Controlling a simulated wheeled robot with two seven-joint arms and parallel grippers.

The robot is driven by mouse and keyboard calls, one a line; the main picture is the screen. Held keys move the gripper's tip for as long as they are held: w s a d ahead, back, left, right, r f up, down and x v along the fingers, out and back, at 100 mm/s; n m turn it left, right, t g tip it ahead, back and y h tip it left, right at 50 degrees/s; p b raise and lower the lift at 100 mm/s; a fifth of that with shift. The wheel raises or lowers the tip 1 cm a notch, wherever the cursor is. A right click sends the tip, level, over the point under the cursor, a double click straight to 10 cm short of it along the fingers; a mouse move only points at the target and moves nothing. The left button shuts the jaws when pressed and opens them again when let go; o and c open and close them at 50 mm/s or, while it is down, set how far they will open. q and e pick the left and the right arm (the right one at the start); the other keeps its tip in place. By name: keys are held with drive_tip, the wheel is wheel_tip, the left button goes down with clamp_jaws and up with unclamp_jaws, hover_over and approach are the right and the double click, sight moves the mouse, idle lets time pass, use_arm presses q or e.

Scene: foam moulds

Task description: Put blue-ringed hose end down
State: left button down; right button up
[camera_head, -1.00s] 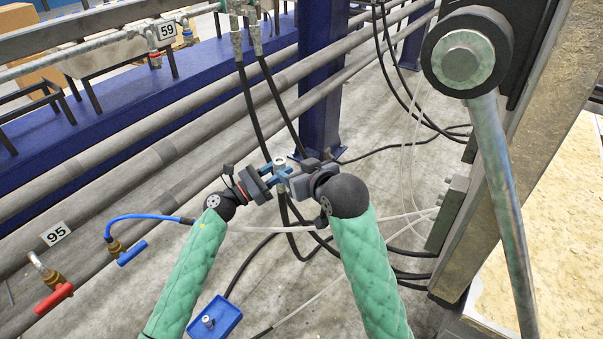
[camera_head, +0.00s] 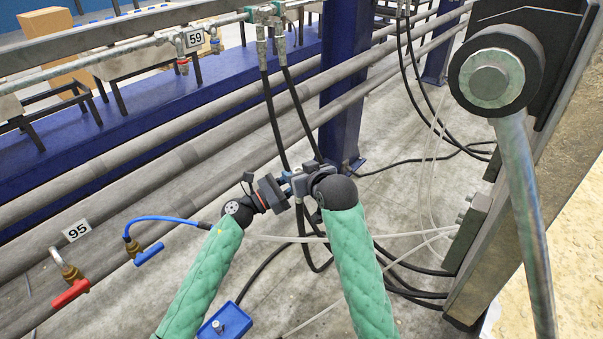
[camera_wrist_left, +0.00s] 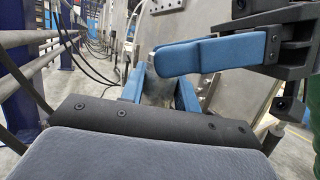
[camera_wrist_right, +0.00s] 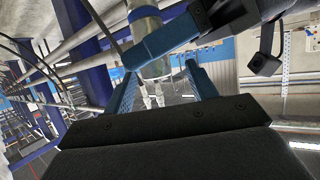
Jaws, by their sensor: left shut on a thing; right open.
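My left gripper (camera_head: 287,189) is shut on the blue-ringed hose end, a pale metal fitting that shows partly between its fingers in the left wrist view (camera_wrist_left: 156,88). My right gripper (camera_head: 300,181) is open, close against the left one from the right. In the right wrist view, the metal hose end (camera_wrist_right: 153,66) with a blue ring (camera_wrist_right: 143,13) stands between or just beyond its open fingers; I cannot tell whether they touch it. A left blue finger (camera_wrist_right: 163,38) crosses the fitting there. In the head view, the grippers mostly hide the hose end. A black hose (camera_head: 301,225) hangs below.
A red-handled valve (camera_head: 71,293) and a blue-handled valve (camera_head: 149,254) are at left. A machine frame (camera_head: 500,230) stands at right. Several hoses lie across the grey floor.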

drive_tip(key=c, duration=1.2)
use_arm(q)
drive_tip(key=c, duration=0.9)
unclamp_jaws()
drive_tip(key=shift+c, duration=0.2)
